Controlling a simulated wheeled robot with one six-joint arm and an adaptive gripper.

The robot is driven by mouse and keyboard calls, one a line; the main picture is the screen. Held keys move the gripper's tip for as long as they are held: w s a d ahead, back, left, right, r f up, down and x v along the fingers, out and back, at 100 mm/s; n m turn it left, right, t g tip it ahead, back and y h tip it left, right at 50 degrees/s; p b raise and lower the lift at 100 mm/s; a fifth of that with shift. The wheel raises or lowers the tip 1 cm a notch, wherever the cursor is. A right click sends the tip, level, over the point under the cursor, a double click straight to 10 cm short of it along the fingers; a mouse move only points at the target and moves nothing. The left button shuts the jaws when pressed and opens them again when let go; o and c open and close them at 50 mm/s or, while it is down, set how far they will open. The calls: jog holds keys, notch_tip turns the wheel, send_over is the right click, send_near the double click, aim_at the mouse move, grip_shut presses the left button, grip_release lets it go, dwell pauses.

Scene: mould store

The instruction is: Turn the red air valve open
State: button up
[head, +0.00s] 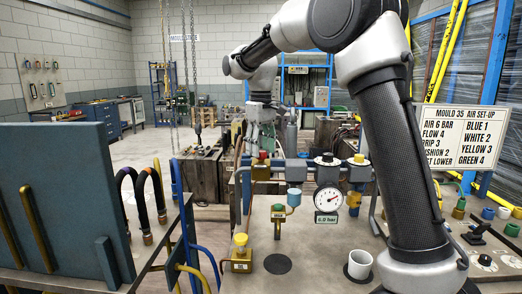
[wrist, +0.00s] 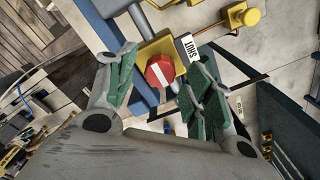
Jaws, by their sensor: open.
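The red air valve has a red knob (wrist: 160,71) with a white stripe, on a yellow body (wrist: 148,50). A white label (wrist: 190,46), apparently reading SHUT, sits at its upper right in the wrist view. The stripe slants across the knob. In the head view the red knob (head: 262,155) sits at the left end of the blue air line. My gripper (wrist: 163,74) is open, with its green-padded fingers on either side of the knob. I cannot tell whether the pads touch it. My gripper (head: 262,138) is small in the head view, just above the valve.
A gauge (head: 327,201) marked 6.0 bar stands right of the valve on the bench. A yellow-knobbed fitting (head: 240,253) and a white cup (head: 359,264) are nearer. A dark panel (head: 62,215) with hoses stands left. A set-up sign (head: 466,134) hangs right.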

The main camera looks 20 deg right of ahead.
aim_at(261, 151)
notch_tip(261, 151, up, 11)
dwell(0.3)
